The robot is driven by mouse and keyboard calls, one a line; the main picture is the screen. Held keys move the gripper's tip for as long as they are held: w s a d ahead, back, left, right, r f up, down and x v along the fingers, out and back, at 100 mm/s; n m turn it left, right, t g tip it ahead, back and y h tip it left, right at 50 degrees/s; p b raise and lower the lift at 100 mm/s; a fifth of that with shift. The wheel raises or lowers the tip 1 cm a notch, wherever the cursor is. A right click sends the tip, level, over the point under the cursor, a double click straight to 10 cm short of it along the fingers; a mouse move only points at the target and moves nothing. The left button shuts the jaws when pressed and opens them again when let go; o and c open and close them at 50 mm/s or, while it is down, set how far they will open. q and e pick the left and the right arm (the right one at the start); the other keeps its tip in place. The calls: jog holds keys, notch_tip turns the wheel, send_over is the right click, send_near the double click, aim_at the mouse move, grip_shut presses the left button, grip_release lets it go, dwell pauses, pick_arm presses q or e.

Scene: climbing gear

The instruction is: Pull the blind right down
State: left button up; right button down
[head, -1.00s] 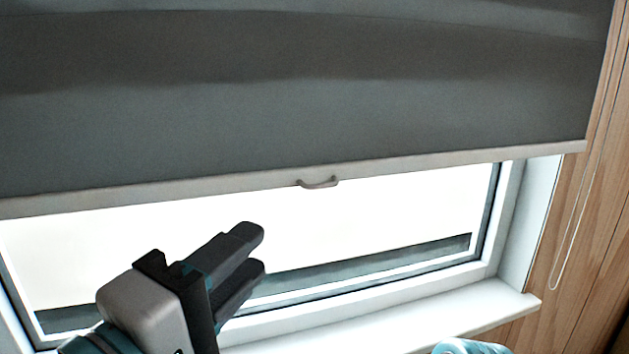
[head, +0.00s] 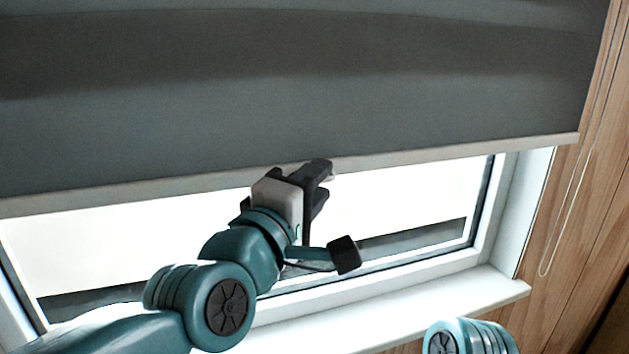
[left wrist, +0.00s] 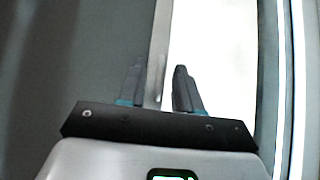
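The grey blind (head: 300,110) hangs partway down the window and ends in a pale bottom bar (head: 440,160). In the head view my left gripper (head: 318,172) is at the middle of this bar, where it largely hides the small pull handle. I cannot tell whether the fingers touch the handle. My right gripper is out of view.
Below the bar is the bright window, with a white frame and a white sill (head: 450,310). A thin cord loop (head: 562,235) hangs on the wood-panelled wall (head: 540,290) at the right. A teal part of my own body shows at the bottom right.

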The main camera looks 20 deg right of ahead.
pick_arm(q)
jog(key=shift+s+a, duration=0.1)
jog(key=shift+s, duration=0.05)
jog(key=shift+c, duration=0.7)
grip_shut()
dwell(0.5)
